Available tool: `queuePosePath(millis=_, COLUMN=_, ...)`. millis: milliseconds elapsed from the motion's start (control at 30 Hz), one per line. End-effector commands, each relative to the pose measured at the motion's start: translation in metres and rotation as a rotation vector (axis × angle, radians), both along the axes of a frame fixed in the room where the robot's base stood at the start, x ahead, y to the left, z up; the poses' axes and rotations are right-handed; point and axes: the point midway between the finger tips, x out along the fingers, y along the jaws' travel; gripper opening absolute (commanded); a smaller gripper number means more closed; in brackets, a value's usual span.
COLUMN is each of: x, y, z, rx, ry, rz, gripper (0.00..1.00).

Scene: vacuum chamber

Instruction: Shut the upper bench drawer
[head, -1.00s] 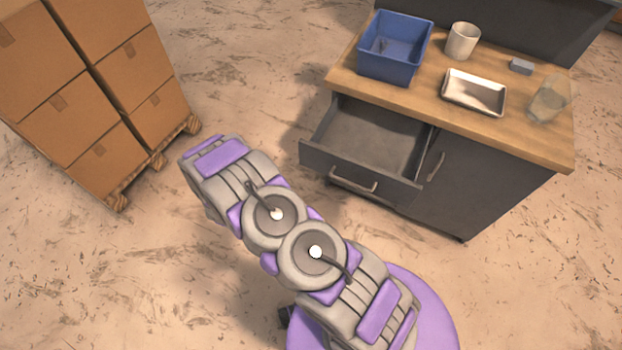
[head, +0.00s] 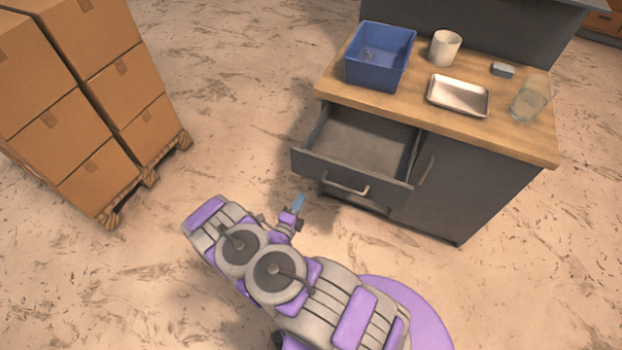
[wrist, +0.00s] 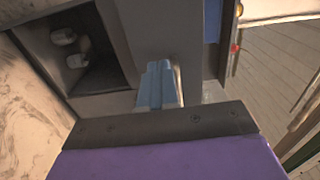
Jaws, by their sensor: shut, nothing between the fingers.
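The upper bench drawer (head: 365,137) stands pulled out from the left side of the dark bench and looks empty in the head view. Its dark front (head: 320,168) carries a pale bar handle (head: 346,189). My gripper (head: 299,203) is shut and empty, with its blue fingers just in front of the drawer front's left end, left of the handle. No contact shows in the head view. In the wrist view the shut blue fingers (wrist: 158,84) point toward grey panels; I cannot tell which panel is the drawer front.
The bench's wooden top (head: 420,110) holds a blue bin (head: 378,70), a white cup (head: 445,48), a metal tray (head: 458,96), a small grey block (head: 503,69) and a clear glass (head: 530,97). Stacked cartons (head: 85,95) stand on a pallet at left. Floor between is clear.

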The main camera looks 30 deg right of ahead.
Motion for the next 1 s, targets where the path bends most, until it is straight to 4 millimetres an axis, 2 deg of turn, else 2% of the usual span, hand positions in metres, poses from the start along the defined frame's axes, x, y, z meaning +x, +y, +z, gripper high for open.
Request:
queuePosePath(millis=600, x=0.052, y=-0.062, z=-0.001, rx=-0.002, ry=-0.003, rz=-0.002, gripper=0.00)
queuePosePath(millis=800, x=0.064, y=-0.075, z=0.000, rx=-0.001, ry=-0.002, rz=-0.001, gripper=0.00)
queuePosePath(millis=1000, x=0.068, y=-0.079, z=0.001, rx=-0.002, ry=-0.002, rz=0.000, gripper=0.00)
